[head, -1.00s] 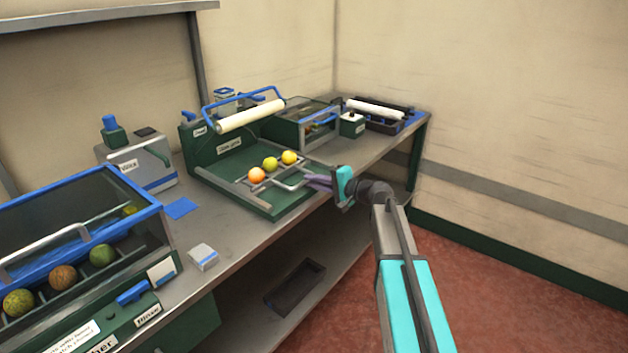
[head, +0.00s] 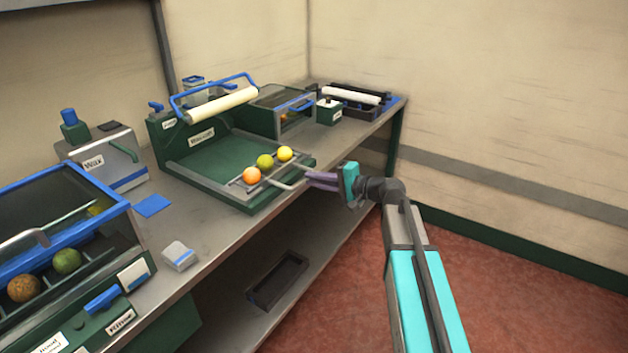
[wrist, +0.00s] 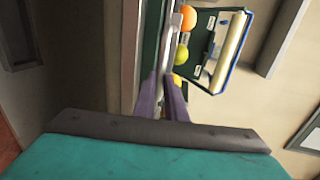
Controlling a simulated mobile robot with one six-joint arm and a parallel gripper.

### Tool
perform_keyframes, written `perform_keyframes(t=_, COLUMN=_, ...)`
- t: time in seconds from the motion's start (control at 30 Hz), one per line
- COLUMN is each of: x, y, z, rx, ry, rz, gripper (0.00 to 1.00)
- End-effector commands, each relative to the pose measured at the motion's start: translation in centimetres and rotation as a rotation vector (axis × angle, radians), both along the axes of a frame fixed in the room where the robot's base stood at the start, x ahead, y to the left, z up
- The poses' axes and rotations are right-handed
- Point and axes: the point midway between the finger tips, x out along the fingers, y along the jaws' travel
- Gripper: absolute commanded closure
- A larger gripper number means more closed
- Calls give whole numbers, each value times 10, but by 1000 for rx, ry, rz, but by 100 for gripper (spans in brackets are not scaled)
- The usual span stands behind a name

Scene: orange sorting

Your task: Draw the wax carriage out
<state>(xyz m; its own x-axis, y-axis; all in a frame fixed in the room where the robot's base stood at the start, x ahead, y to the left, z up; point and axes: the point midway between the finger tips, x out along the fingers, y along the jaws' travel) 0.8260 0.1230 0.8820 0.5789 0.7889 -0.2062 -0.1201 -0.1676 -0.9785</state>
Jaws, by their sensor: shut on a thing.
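The wax carriage, a grey frame with a bar handle (head: 288,186), lies at the front edge of the green waxing bed (head: 210,165). It bears an orange fruit (head: 252,175), a green one (head: 265,161) and a yellow one (head: 285,153) in a row. My gripper (head: 310,181) is shut on the handle, at the bench's front edge. In the wrist view my purple fingers (wrist: 163,92) meet the grey bar (wrist: 172,45), with the orange fruit (wrist: 186,18) beyond. The exact grip is partly hidden there.
A white roller (head: 222,104) on a blue frame stands over the back of the bed. A wax box (head: 105,165) and a blue-rimmed rinse tank (head: 60,215) stand left. A dark tray (head: 277,280) lies on the lower shelf. The floor in front is free.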

Motion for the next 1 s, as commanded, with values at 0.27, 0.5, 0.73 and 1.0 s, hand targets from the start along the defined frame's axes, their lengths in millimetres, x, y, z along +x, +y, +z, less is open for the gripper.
perform_keyframes(t=0.27, x=1, y=-1, z=-2, rx=-6, ry=0, rz=-6, gripper=82)
perform_keyframes(t=0.5, x=-1, y=3, z=-1, rx=-4, ry=0, rz=2, gripper=82)
perform_keyframes(t=0.73, x=-9, y=-5, z=1, rx=-4, ry=0, rz=4, gripper=82)
perform_keyframes(t=1.0, x=-30, y=-34, z=8, rx=-4, ry=-1, rz=1, gripper=82)
